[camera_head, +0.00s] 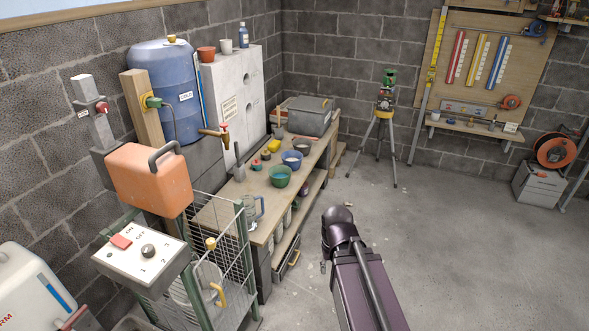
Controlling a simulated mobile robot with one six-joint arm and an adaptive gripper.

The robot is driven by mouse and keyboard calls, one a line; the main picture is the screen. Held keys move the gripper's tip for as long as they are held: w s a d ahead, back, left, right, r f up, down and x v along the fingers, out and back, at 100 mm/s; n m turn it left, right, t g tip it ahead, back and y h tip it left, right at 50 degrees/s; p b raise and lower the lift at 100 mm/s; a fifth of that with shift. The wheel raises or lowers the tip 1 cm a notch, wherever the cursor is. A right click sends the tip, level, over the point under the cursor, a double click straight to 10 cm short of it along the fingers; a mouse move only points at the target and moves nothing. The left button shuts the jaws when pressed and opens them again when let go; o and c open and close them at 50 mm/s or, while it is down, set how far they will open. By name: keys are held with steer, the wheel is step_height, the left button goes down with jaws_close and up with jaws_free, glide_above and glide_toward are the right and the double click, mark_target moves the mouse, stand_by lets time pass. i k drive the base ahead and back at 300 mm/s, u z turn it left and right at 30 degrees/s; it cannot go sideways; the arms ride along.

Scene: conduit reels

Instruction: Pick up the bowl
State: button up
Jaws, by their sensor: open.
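Several bowls stand on the wooden workbench (259,239) left of centre. A green bowl (279,176) is nearest the bench's front edge, with a blue bowl (292,159) with a pale inside just behind it. A dark grey bowl (302,146) stands further back. I cannot tell which of them the task means. My dark purple arm rises from the bottom edge, right of the bench and apart from it. My gripper cannot be made out in this view.
A grey lidded box (310,116) stands at the bench's far end. A wire cage trolley (234,266) and an orange jerrycan (149,178) are at the near left. A tripod (380,132) stands behind. The concrete floor (460,240) to the right is mostly clear.

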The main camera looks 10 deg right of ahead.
mark_target(292, 162)
steer(key=z, duration=0.4)
steer(key=i, duration=0.5)
steer(key=z, duration=0.6)
steer(key=i, duration=1.55)
steer(key=u, duration=0.35)
steer(key=i, duration=0.95)
steer(key=u, duration=0.45)
